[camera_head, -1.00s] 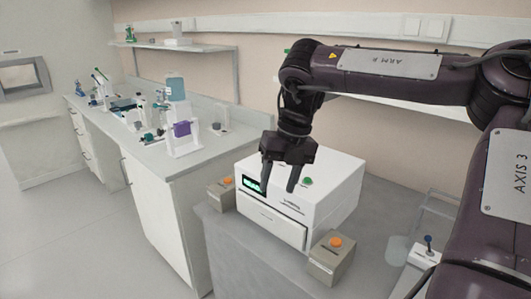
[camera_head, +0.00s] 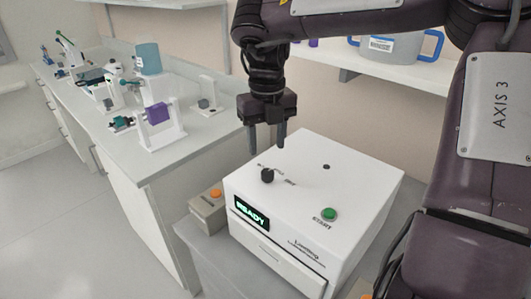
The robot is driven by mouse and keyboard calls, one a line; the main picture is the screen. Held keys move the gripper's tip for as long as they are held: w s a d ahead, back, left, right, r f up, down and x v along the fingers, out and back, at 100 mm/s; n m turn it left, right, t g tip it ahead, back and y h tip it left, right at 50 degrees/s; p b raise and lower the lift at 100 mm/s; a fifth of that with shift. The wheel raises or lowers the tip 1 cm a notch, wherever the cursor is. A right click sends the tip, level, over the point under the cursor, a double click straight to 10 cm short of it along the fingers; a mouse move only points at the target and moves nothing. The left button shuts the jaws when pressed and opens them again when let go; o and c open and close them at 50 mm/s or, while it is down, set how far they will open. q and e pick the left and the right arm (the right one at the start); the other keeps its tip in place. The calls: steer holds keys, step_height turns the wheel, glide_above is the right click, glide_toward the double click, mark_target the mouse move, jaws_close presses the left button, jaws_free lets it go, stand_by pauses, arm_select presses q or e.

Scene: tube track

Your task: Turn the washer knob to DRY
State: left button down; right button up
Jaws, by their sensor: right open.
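The white washer (camera_head: 310,205) stands on a grey bench, with a green-lit display (camera_head: 252,213) reading READY. Its black knob (camera_head: 267,175) sits on the top face, left of the middle; small print beside it is too small to read surely. A green START button (camera_head: 329,214) is at the front right of the top. My right gripper (camera_head: 267,143) points down with its two fingers apart and empty. It appears above and behind the knob in the picture, not touching it. My left gripper is not in view.
A small box with an orange button (camera_head: 215,193) stands left of the washer. Another orange button (camera_head: 366,297) shows at the bottom edge. A side bench (camera_head: 190,146) with lab devices runs along the left. A shelf (camera_head: 380,69) with a blue-handled container is behind my right arm.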

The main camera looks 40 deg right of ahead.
mark_target(267, 170)
steer(key=f, duration=0.1)
steer(key=s+a+f, duration=0.1)
steer(key=f, duration=0.2)
steer(key=shift+s+a+f, duration=0.15)
steer(key=shift+s+f, duration=0.1)
steer(key=shift+s, duration=0.05)
steer(key=shift+w+d+f+p, duration=0.15)
steer(key=shift+w+f, duration=0.05)
steer(key=shift+f, duration=0.3)
steer(key=shift+w+d+f+p, duration=0.15)
steer(key=shift+f, duration=0.45)
steer(key=shift+s+a, duration=0.1)
steer(key=shift+a, duration=0.05)
steer(key=c, duration=0.8)
steer(key=shift+c, duration=0.9)
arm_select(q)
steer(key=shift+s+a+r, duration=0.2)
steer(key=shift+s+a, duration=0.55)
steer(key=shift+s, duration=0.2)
